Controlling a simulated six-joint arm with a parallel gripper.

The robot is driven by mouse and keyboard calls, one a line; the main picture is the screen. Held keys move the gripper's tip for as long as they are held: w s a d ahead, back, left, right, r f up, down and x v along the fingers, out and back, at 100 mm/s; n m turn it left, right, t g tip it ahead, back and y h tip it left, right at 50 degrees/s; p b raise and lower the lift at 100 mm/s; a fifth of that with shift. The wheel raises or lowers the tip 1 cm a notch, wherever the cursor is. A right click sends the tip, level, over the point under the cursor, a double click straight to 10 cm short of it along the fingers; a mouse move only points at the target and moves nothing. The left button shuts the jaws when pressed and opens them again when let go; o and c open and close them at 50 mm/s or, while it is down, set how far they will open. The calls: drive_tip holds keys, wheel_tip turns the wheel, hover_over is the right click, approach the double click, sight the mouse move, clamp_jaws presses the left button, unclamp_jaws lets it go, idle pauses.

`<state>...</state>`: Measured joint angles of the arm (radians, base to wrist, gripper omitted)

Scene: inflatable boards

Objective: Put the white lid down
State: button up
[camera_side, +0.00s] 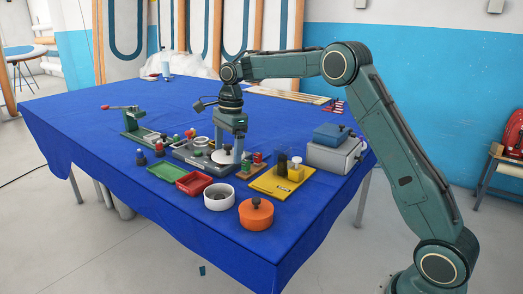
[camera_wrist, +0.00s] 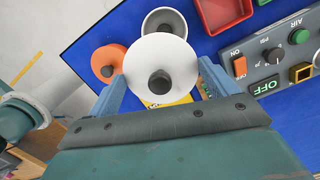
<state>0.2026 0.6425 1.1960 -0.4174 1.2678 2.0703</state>
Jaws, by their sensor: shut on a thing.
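The white lid (camera_side: 222,157) is a round disc with a dark knob. In the wrist view the lid (camera_wrist: 158,50) sits between my two blue fingers, with its knob facing the camera. My gripper (camera_side: 229,148) is shut on the lid, with a finger at each side of its rim (camera_wrist: 160,72). It holds the lid near the grey control box; I cannot tell the gap beneath. The white pot (camera_side: 219,200) stands uncovered at the table's front. It shows partly behind the lid in the wrist view (camera_wrist: 165,14).
An orange lidded pot (camera_side: 256,217) stands right of the white pot. A red tray (camera_side: 194,181) and green tray (camera_side: 167,172) lie to its left. The control box (camera_side: 187,154) and yellow board (camera_side: 268,184) flank the gripper. Blue cloth (camera_side: 190,238) is bare in front.

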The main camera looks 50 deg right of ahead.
drive_tip(key=s+d+r+m, duration=0.4)
drive_tip(key=s+d, duration=0.3)
drive_tip(key=s, duration=0.2)
drive_tip(key=r+m, duration=0.1)
drive_tip(key=m, duration=0.3)
hover_over(302, 205)
drive_tip(key=shift+s+d+r+t+h, duration=0.2)
drive_tip(key=shift+t+h, duration=0.1)
drive_tip(key=shift+t, duration=0.1)
drive_tip(key=shift+f, duration=0.1)
wheel_tip(302, 205, down, 16)
drive_tip(key=shift+w+r, duration=0.1)
drive_tip(key=shift+r, duration=0.1)
drive_tip(key=shift+f, duration=0.1)
drive_tip(key=shift+f, duration=2)
drive_tip(key=shift+f, duration=0.1)
drive_tip(key=o, duration=0.8)
